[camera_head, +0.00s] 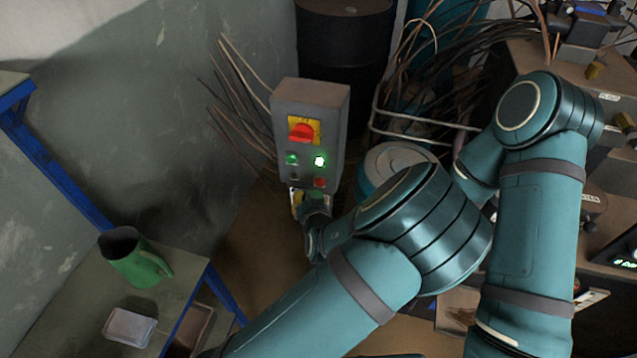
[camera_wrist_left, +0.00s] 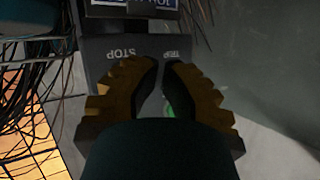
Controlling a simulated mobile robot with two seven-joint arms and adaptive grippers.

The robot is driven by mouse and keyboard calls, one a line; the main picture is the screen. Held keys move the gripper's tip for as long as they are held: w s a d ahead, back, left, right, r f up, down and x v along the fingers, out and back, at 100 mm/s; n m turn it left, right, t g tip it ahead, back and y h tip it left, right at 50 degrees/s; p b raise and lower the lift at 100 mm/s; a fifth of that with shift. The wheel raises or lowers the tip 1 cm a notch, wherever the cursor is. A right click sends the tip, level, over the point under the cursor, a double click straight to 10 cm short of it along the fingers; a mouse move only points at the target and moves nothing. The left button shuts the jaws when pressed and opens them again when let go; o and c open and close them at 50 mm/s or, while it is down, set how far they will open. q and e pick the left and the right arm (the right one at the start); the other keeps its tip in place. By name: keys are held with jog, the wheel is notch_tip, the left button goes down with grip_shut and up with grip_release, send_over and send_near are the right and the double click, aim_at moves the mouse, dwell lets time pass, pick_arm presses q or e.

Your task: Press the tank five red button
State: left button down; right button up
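A grey control box (camera_head: 308,125) stands at the middle of the head view. It has a large red knob (camera_head: 301,132) on a yellow plate, two lit green lights, and a small red button (camera_head: 319,182) near its lower edge. I cannot read a tank number. My left gripper (camera_head: 300,200) is at the box's lower end, just below the small red button; contact cannot be told. In the left wrist view its yellow-brown fingers (camera_wrist_left: 160,75) are nearly together, with nothing held, over a panel (camera_wrist_left: 120,48) marked STOP and TRIP. My right gripper is not visible.
A green jug (camera_head: 135,262) and a pale box (camera_head: 130,327) are on a table at the left. A dark drum (camera_head: 345,45) stands behind the control box. Cables, a metal rail and a lidded teal container (camera_head: 400,160) crowd the right side. A wall is at the left.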

pick_arm(q)
jog(key=shift+w+d, duration=0.2)
jog(key=shift+w, duration=0.4)
jog(key=shift+w, duration=0.1)
dwell(1.0)
jog(key=shift+w+d, duration=0.1)
jog(key=shift+w, duration=0.2)
jog(key=shift+w+d+b, duration=0.15)
jog(key=shift+w+b, duration=0.15)
jog(key=shift+w, duration=0.15)
dwell(0.8)
jog(key=shift+s, duration=0.15)
jog(key=shift+s+a, duration=0.25)
jog(key=shift+s, duration=0.45)
jog(key=shift+s, duration=0.1)
jog(key=shift+s+a, duration=0.25)
jog(key=shift+s, duration=0.5)
jog(key=shift+s+a, duration=0.3)
jog(key=shift+s, duration=0.5)
jog(key=shift+s+a, duration=0.25)
jog(key=shift+s, duration=0.5)
